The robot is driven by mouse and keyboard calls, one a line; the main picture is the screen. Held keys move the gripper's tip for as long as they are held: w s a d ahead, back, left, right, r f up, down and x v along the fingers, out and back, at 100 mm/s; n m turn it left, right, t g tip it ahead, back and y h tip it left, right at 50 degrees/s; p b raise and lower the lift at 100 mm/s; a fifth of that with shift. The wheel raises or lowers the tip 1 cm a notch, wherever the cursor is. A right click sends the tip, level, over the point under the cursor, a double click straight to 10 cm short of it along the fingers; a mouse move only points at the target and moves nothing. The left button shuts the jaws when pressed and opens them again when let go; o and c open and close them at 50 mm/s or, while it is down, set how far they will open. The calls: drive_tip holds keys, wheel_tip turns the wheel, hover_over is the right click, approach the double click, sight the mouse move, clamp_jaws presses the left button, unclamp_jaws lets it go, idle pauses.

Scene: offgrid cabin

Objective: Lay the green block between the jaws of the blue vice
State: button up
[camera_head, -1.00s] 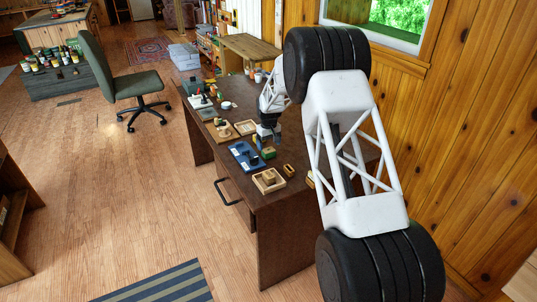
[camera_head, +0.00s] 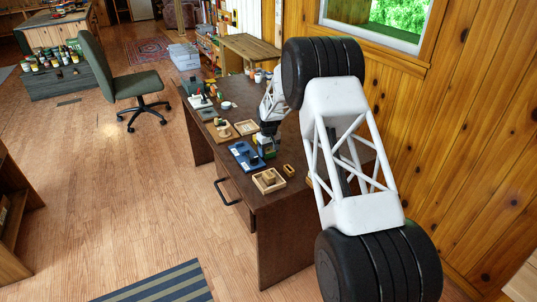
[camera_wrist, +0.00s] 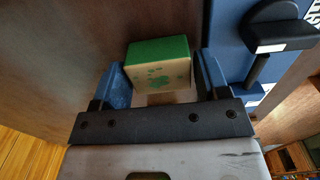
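The green block (camera_wrist: 158,50) has a green top and a pale face with green marks. It is small in the head view (camera_head: 270,155), on the dark brown desk. My gripper (camera_wrist: 162,78) has blue fingers, one on each side of the block. They look open, with narrow gaps beside the block, and I see no clear grip. In the head view my gripper (camera_head: 266,147) is low over the block. The blue vice (camera_head: 242,156) lies just left of the block; its blue body (camera_wrist: 229,42) with a black handle fills the upper right of the wrist view. Its jaws are hard to make out.
On the desk (camera_head: 275,215), a wooden tray with a block inside (camera_head: 258,186) stands in front of the vice, and a small wooden piece (camera_head: 289,170) is to the right. Another wooden tray (camera_head: 246,128) and several small items lie farther back. A wooden wall is at right.

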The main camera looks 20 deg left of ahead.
drive_tip(key=c, duration=0.6)
drive_tip(key=shift+r, duration=0.9)
idle(0.6)
drive_tip(key=shift+r, duration=1.55)
